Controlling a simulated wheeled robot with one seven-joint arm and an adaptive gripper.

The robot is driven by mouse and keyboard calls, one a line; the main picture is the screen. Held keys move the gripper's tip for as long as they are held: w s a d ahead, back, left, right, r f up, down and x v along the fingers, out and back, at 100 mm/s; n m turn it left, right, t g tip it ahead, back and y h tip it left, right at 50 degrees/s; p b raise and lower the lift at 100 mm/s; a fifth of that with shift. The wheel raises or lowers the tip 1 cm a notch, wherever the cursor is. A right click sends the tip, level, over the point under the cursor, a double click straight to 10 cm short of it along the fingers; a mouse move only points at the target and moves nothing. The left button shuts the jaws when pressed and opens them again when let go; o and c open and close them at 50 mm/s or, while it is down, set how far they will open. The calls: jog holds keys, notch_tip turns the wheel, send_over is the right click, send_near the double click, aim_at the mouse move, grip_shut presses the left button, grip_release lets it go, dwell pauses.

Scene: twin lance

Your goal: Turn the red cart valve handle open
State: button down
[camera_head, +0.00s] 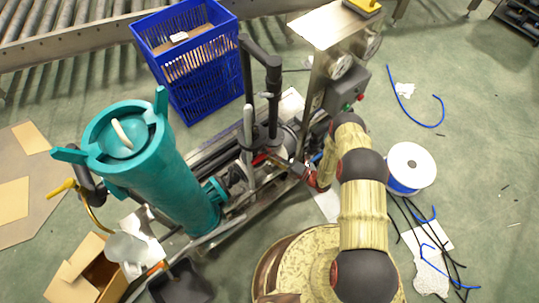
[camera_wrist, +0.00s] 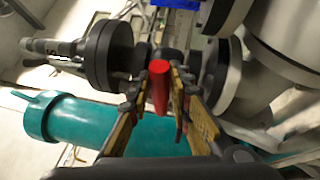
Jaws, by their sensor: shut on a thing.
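The red valve handle (camera_wrist: 158,88) stands between the yellow-padded fingers of my gripper (camera_wrist: 166,82) in the wrist view. The fingers are closed on it. Dark pipe flanges lie behind and to the left of it, with grey flanged pipework to the right. In the head view, a small red part of the handle (camera_head: 260,158) shows at the cart's pipework. My gripper (camera_head: 276,160) reaches it from the right. Most of the handle and valve is hidden there by the fingers and pipes, so its exact angle is hard to tell.
A teal cylinder vessel (camera_head: 160,170) stands on the cart's left; it also shows in the wrist view (camera_wrist: 110,125). A blue crate (camera_head: 205,85) stands behind. A gauge panel (camera_head: 322,60) rises behind my arm. A cable spool (camera_head: 410,168) and loose wires lie right.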

jog(key=shift+s+a+r+n+g+h+p, duration=0.15)
jog(key=shift+s+a+r+n+h+p, duration=0.25)
jog(key=shift+n+h+p, duration=1.4)
jog(key=shift+s+a+r+n+g+h+p, duration=0.25)
jog(key=shift+a+r+n+h+p, duration=0.6)
jog(key=shift+n, duration=1.9)
jog(key=shift+s+a+r+n+g+h+p, duration=0.1)
jog(key=shift+s+r+n+h+p, duration=0.55)
jog(key=shift+n+p, duration=1.3)
jog(key=shift+w+f+n+h+b, duration=0.2)
jog(key=shift+w+n+h+b, duration=0.1)
jog(key=shift+w+n+b, duration=0.1)
jog(key=c, duration=1.7)
grip_release()
jog(key=shift+o, duration=0.3)
